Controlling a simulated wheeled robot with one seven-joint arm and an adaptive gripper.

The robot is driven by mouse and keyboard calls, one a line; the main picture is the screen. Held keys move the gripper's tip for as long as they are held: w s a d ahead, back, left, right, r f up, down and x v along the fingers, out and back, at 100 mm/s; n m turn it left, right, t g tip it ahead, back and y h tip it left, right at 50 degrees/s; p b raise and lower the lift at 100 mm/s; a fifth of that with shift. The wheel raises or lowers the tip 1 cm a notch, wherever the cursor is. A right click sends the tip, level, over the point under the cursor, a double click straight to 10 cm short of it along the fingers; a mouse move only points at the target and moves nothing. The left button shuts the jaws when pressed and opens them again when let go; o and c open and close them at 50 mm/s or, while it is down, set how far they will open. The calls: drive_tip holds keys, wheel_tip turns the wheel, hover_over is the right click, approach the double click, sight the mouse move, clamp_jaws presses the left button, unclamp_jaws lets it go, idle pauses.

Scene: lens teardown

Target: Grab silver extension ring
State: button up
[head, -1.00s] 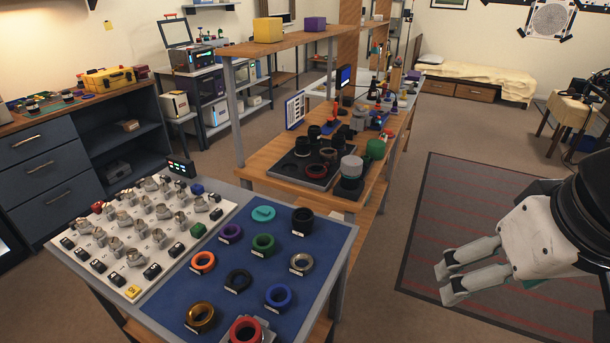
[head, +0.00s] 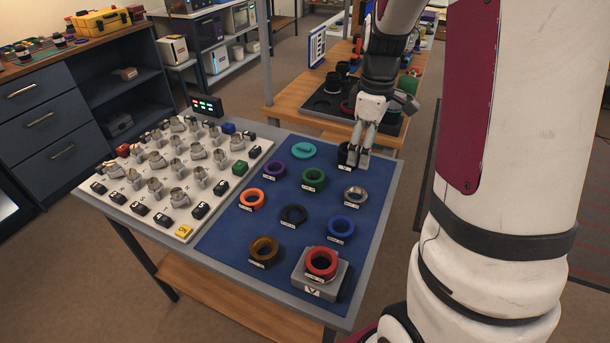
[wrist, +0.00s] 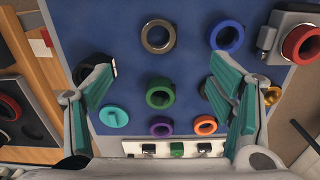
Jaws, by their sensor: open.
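The silver extension ring (head: 355,195) lies flat on the blue mat (head: 225,232), near its right edge, with a small label in front of it. In the wrist view the silver ring (wrist: 158,36) is at the top centre, beyond my fingertips. My gripper (head: 363,160) hangs over the far right part of the mat, behind the silver ring, next to a black ring (head: 345,156) that it partly hides. In the wrist view my gripper (wrist: 160,88) has its two teal-padded fingers spread wide, with nothing between the pads.
A green ring (head: 313,178) lies left of the silver one and a blue ring (head: 341,227) in front of it. A red ring (head: 321,262) sits on a grey block. A white board (head: 165,175) with several metal parts fills the table's left.

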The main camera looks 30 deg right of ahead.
hover_over(356, 194)
drive_tip(key=f, duration=0.5)
drive_tip(key=f+b, duration=0.1)
drive_tip(key=f, duration=0.2)
drive_tip(key=shift+w+a+f, duration=0.2)
drive_tip(key=shift+a+f, duration=0.05)
drive_tip(key=shift+f, duration=0.05)
drive_tip(key=shift+s+d+f+b, duration=0.1)
drive_tip(key=shift+d+f+b, duration=0.05)
drive_tip(key=shift+f, duration=1.35)
drive_tip(key=shift+s+d+f+b, duration=0.1)
drive_tip(key=shift+f+b, duration=0.05)
drive_tip(key=shift+f, duration=1.35)
drive_tip(key=c, duration=1.3)
drive_tip(key=shift+o, duration=0.2)
drive_tip(key=shift+r, duration=0.1)
